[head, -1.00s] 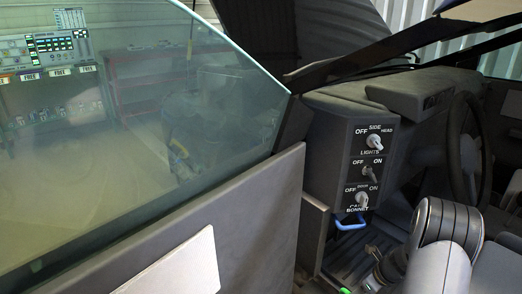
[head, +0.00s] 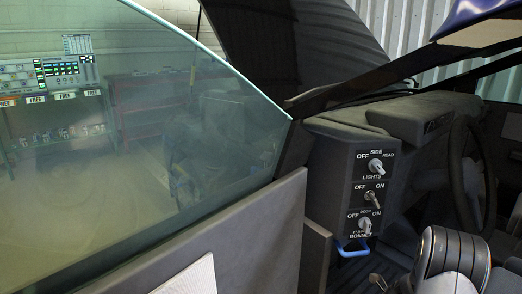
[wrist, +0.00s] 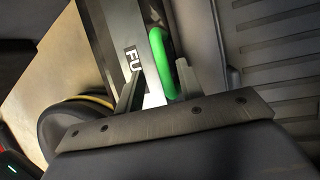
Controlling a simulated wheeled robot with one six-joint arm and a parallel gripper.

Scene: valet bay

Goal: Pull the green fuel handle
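A dark panel (head: 340,195) carries switches marked for lights and bonnet. A blue handle (head: 353,249) hangs below it. A glass window and door panel (head: 255,235) stand to the left. A steering wheel (head: 470,165) is at the right.

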